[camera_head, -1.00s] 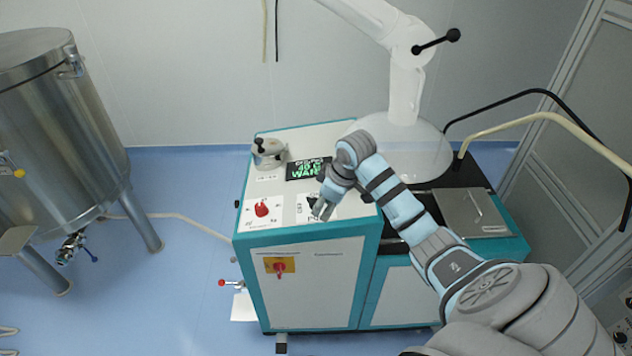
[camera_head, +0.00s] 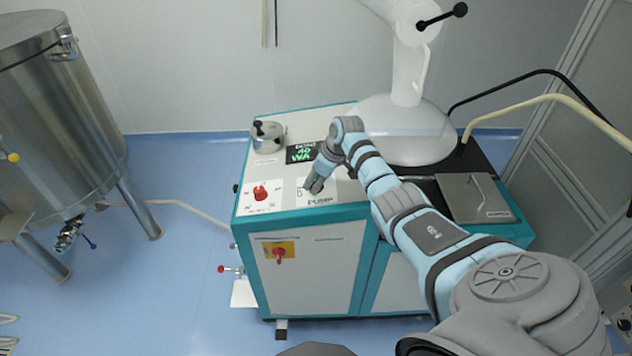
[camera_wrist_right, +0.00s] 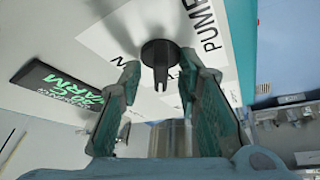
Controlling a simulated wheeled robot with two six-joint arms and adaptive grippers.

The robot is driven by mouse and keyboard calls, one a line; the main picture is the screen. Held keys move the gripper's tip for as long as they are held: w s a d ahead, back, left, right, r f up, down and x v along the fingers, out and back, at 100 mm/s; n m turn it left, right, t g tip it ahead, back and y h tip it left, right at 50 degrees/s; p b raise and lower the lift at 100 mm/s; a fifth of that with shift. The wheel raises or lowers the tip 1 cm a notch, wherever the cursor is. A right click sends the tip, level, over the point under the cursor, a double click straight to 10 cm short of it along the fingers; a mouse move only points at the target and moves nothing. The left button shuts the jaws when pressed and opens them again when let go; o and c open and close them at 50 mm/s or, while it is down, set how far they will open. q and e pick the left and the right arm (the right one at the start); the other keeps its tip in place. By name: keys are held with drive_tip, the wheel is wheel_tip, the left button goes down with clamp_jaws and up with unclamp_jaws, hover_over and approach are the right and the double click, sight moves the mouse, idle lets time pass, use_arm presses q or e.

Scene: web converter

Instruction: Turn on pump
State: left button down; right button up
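My right gripper (camera_wrist_right: 163,88) is open, with one finger on each side of the knob in the right wrist view. I cannot tell whether either finger touches it. In the head view my right gripper (camera_head: 314,186) points down over the white PUMP plate (camera_head: 325,198) on the machine's top and hides the knob. My left gripper is not in view.
A red knob (camera_head: 260,194) sits on the plate to the left. Behind are a dark display with green text (camera_head: 304,152) and a metal device (camera_head: 267,136). A yellow-red switch (camera_head: 279,252) is on the front. A steel tank (camera_head: 62,120) stands left; blue floor between is mostly clear.

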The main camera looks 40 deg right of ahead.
drive_tip(key=shift+r, duration=0.1)
clamp_jaws()
